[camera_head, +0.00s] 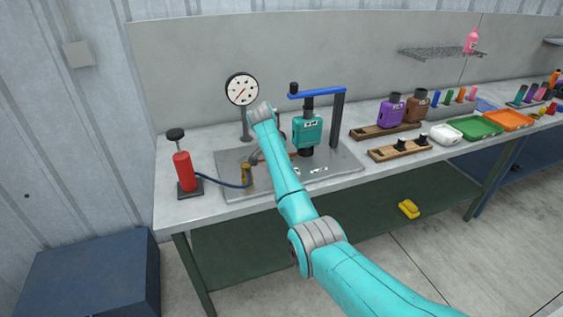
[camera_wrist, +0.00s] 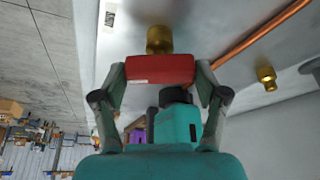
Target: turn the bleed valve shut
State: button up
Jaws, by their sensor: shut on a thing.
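In the wrist view the bleed valve shows as a red bar handle (camera_wrist: 160,68) with a brass stem (camera_wrist: 159,40) beyond it. The handle lies crosswise in the picture. My gripper (camera_wrist: 160,80) is shut on the red handle, one finger at each end of it. In the head view my arm covers the valve and the gripper, so neither shows clearly there. How far the valve is turned cannot be told.
A metal plate (camera_head: 230,190) on the bench carries a dial gauge (camera_head: 242,90), a teal canister (camera_head: 307,132) under a blue-levered press (camera_head: 317,92) and a brass fitting (camera_head: 246,175). A hose runs to a red pump (camera_head: 183,170). A copper pipe (camera_wrist: 262,32) passes near my gripper.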

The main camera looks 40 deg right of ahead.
jog(key=m+g, duration=0.2)
jog(key=m, duration=0.3)
jog(key=shift+w, duration=0.15)
jog(key=shift+m, duration=0.3)
dwell(0.3)
jog(key=o, duration=1.2)
jog(key=shift+c, duration=0.2)
jog(key=v, duration=1.2)
jog(key=shift+d, duration=0.1)
